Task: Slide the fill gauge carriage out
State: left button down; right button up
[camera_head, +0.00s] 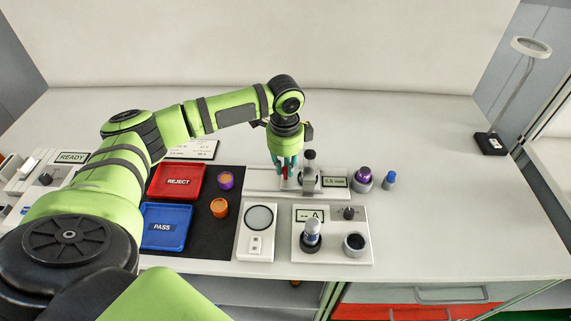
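The fill gauge is a pale rail base (262,183) on the table, with a small display (335,182) at its right end. An upright grey carriage (309,178) with a dark top stands on it, right of its middle. My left gripper (287,168) points down over the rail, just left of the carriage, with its teal fingers low. A small red part shows between or behind the fingers. Whether the fingers touch the carriage or hold anything is too small to tell. My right gripper is not in view.
A red REJECT tray (177,196) and blue PASS tray (184,211) lie on a dark mat, with purple and orange cups (220,208) beside them. A round-pad device (257,249) and a panel (366,257) stand in front. The table's right side is mostly clear.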

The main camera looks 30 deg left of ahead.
pick_arm(q)
jog(key=shift+a, duration=0.1)
jog(key=s+a+p, duration=0.1)
jog(key=a, duration=0.1)
jog(key=s+a+p, duration=0.2)
jog(key=a, duration=0.1)
jog(key=s+a+p, duration=0.1)
jog(key=s+a, duration=0.1)
jog(key=a, duration=0.1)
jog(key=shift+s+a, duration=0.1)
jog(key=shift+a, duration=0.1)
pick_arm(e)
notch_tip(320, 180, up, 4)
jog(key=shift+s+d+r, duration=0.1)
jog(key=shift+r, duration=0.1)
pick_arm(q)
jog(key=c, duration=1.2)
grip_release()
jog(key=shift+o, duration=0.2)
jog(key=shift+s+a, duration=0.1)
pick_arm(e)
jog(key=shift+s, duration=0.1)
pick_arm(q)
jog(key=shift+r, duration=0.25)
notch_tip(320, 180, up, 12)
jog(key=shift+s+f, duration=0.2)
jog(key=shift+f, duration=0.05)
